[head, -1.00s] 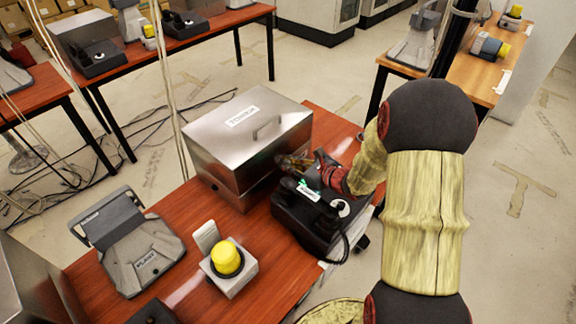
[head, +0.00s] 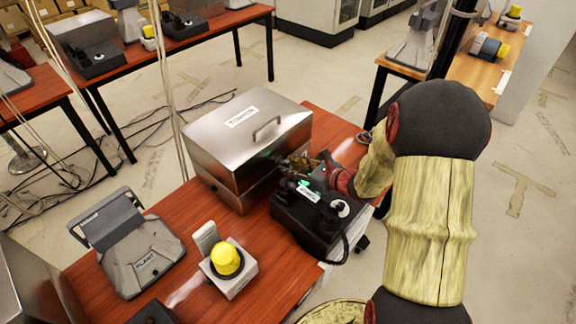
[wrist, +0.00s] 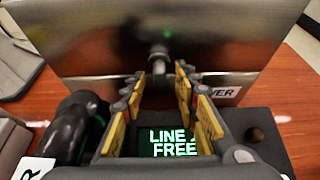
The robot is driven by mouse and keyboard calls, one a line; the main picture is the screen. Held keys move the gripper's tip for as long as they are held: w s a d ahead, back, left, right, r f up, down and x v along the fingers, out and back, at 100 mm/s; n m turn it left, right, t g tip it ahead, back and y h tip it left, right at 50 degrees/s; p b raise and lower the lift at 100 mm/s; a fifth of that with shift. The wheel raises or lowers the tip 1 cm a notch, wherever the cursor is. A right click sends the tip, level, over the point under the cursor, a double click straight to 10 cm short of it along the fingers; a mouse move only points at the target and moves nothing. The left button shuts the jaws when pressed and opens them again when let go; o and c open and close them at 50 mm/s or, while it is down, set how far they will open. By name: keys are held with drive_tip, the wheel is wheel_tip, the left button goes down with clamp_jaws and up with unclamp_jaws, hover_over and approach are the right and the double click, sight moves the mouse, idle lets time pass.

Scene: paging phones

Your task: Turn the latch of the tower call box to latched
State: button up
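The tower call box (head: 237,145) is a closed steel box with a handle on its lid and a TOWER label, on the red-brown table. Its front face (wrist: 85,50) fills the top of the wrist view. The latch (wrist: 158,52), a small round metal knob on a stem, sticks out of that face; its turn position is hard to read. My gripper (wrist: 160,78) is open, with its yellow-padded fingers either side of the line to the latch. The fingertips look short of the knob or just around it; I cannot tell if they touch. In the head view my gripper (head: 308,164) is at the box's front.
A black desk phone (head: 308,222) with a lit LINE FREE display (wrist: 172,142) lies just under my gripper. Its dark handset (wrist: 75,125) is close at left. A yellow-button box (head: 227,261) and a grey PLANT unit (head: 128,250) stand farther left on the table.

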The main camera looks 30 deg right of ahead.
drive_tip(key=v, duration=1)
